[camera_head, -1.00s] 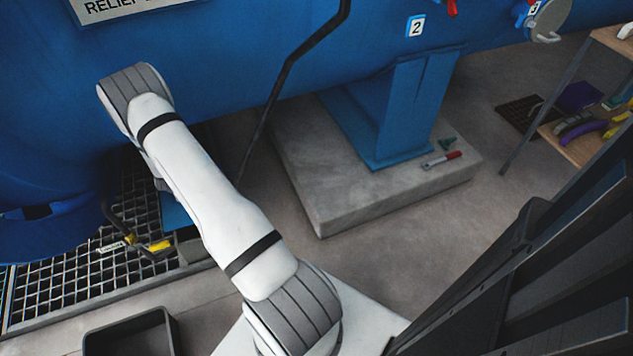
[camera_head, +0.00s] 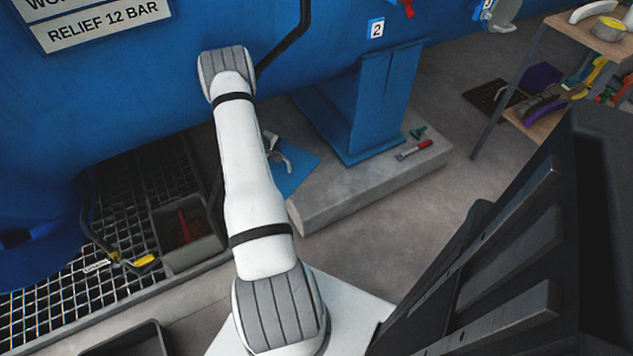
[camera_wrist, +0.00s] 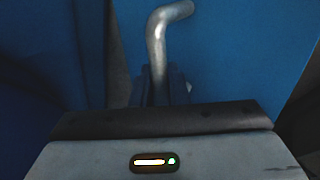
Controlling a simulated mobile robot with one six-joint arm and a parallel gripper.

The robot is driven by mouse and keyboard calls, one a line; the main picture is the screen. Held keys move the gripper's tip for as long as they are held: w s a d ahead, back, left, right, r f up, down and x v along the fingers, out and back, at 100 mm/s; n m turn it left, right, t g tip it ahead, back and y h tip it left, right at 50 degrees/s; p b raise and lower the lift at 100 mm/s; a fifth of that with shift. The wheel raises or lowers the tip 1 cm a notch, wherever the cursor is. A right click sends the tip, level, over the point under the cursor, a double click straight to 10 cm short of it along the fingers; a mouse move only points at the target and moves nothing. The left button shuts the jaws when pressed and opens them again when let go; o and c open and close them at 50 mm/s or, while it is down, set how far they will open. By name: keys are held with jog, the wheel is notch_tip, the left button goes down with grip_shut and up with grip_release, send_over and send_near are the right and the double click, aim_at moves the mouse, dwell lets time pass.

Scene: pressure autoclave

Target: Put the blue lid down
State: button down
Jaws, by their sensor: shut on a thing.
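The blue lid (camera_head: 294,178) is a flat blue plate, partly hidden behind my arm in the head view. It appears over the left end of the concrete plinth; I cannot tell whether it touches anything. In the wrist view the lid (camera_wrist: 235,60) fills much of the picture. A bent silver handle (camera_wrist: 158,45) stands out in front of it. My gripper (camera_wrist: 160,92) is shut on this handle. In the head view my gripper is mostly hidden by the arm.
An open grey box (camera_head: 188,238) with something red inside sits in the floor grating (camera_head: 60,285). Shelves (camera_head: 540,125) stand at right. A dark tray (camera_head: 135,342) lies at front left.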

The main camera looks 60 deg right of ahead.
jog(key=s+d+m+g+y+p, duration=0.1)
jog(key=s+d+m+g, duration=0.35)
jog(key=s, duration=0.95)
jog(key=shift+m+t, duration=0.25)
jog(key=shift+t, duration=0.6)
jog(key=shift+s+d+f+b, duration=0.1)
jog(key=shift+d+f+b, duration=0.15)
jog(key=shift+f+b, duration=0.95)
jog(key=shift+s+d+f+b, duration=0.1)
jog(key=shift+d+f+b, duration=0.15)
jog(key=shift+f, duration=1.95)
jog(key=shift+s+d+f+b, duration=0.1)
jog(key=shift+d+f+b, duration=0.4)
jog(key=shift+f, duration=1.2)
jog(key=shift+a, duration=0.2)
jog(key=shift+f, duration=0.2)
jog(key=c, duration=1.4)
grip_release()
